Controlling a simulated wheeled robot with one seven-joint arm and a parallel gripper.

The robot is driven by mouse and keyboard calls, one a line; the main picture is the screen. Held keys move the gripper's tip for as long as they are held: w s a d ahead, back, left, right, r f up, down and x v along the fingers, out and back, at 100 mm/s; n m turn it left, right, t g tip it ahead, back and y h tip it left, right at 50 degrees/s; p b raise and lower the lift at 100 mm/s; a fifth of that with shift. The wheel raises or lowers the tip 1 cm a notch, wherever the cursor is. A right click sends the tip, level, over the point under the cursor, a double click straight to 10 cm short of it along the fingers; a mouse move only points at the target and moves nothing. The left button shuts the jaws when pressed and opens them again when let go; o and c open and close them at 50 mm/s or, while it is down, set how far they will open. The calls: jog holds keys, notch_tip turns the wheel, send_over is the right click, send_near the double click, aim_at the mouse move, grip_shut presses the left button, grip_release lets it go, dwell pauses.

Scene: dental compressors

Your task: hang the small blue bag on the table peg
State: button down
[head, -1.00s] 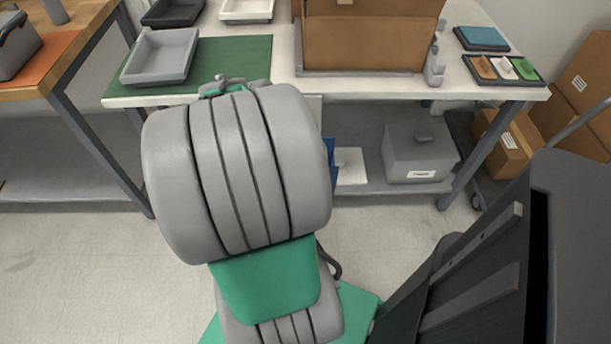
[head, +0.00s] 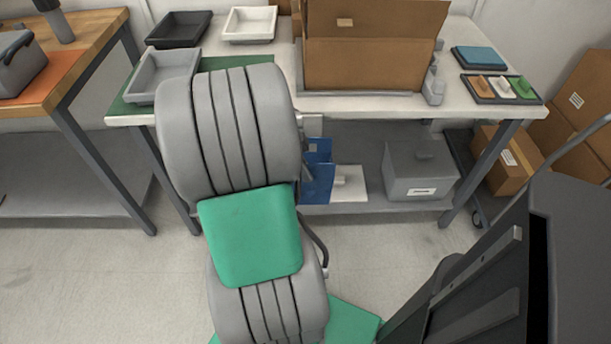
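A blue thing, probably the small blue bag (head: 319,184), shows just right of my arm, below the front edge of the white table (head: 385,108). Its left part is hidden behind my arm. I cannot tell whether it hangs, is held or rests on the lower shelf. A small light grey block (head: 312,125) sits at the table's front edge above it and may carry the peg; no peg is clearly visible. My gripper is hidden behind my own arm, so its fingers cannot be seen.
An open cardboard box (head: 372,66), several trays and a blue pad (head: 479,57) stand on the table. A grey box (head: 419,172) sits on the lower shelf (head: 385,205). A wooden bench (head: 95,35) is at left.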

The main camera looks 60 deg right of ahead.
jog(key=d, duration=0.1)
jog(key=w+d+f, duration=0.1)
jog(key=d+b, duration=0.1)
jog(key=shift+w+d+f, duration=0.3)
jog(key=shift+w, duration=0.1)
jog(key=c, duration=2.1)
grip_release()
jog(key=o, duration=0.5)
jog(key=shift+o, duration=0.2)
jog(key=shift+r, duration=0.1)
